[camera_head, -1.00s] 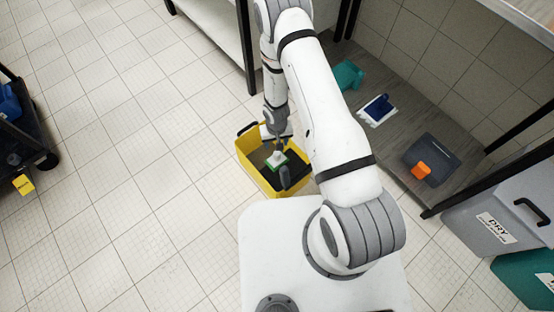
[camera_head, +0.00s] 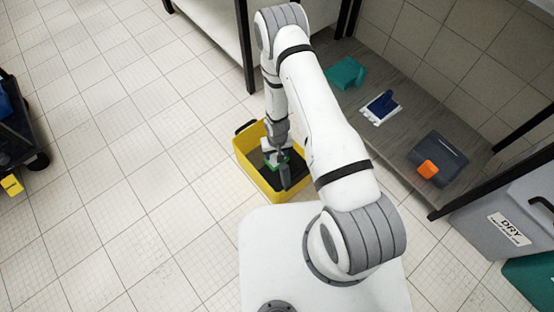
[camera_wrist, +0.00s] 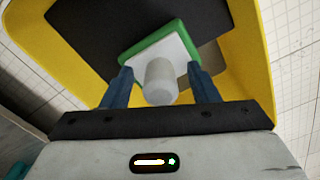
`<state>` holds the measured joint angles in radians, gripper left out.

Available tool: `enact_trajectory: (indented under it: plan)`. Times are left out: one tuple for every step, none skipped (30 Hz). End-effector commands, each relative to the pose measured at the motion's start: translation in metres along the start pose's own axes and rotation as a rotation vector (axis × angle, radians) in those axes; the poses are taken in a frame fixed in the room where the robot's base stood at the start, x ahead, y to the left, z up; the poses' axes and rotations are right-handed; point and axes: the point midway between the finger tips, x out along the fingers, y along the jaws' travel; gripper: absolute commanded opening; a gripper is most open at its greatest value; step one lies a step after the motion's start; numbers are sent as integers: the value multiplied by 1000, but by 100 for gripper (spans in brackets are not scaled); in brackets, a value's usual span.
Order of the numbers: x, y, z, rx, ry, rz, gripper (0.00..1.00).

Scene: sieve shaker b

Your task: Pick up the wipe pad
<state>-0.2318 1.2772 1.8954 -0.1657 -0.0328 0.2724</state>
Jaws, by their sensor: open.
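The wipe pad, a green-edged white plate with a pale grey knob (camera_wrist: 160,82), lies in a yellow tub (camera_wrist: 255,60). In the head view the pad (camera_head: 297,163) is partly covered by my gripper (camera_head: 277,160), which reaches down into the tub (camera_head: 243,158). In the wrist view my gripper (camera_wrist: 160,90) is open. Its two dark blue fingers stand on either side of the knob, with a visible gap to it on each side. The fingertips overlap the pad's near edge in the picture; I cannot tell whether they touch it.
The tub's walls stand close around my gripper. Tiled floor (camera_head: 120,180) at left is clear.

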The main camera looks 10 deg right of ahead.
Motion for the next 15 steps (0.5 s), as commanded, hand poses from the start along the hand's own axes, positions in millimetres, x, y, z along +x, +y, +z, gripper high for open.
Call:
enact_trajectory:
  plan:
    - [0,0,0,0,0,0,54]
    - [-1,0,0,0,0,0,54]
    - [-1,0,0,0,0,0,54]
    - [-1,0,0,0,0,0,54]
    - [-1,0,0,0,0,0,54]
    - [-1,0,0,0,0,0,51]
    - [-1,0,0,0,0,0,48]
    - [-1,0,0,0,0,0,46]
    - [-1,0,0,0,0,0,43]
    - [-1,0,0,-1,0,0,40]
    - [-1,0,0,-1,0,0,38]
    - [-1,0,0,-1,0,0,34]
    - [-1,0,0,-1,0,0,32]
    - [-1,0,0,-1,0,0,30]
    - [-1,0,0,-1,-1,0,26]
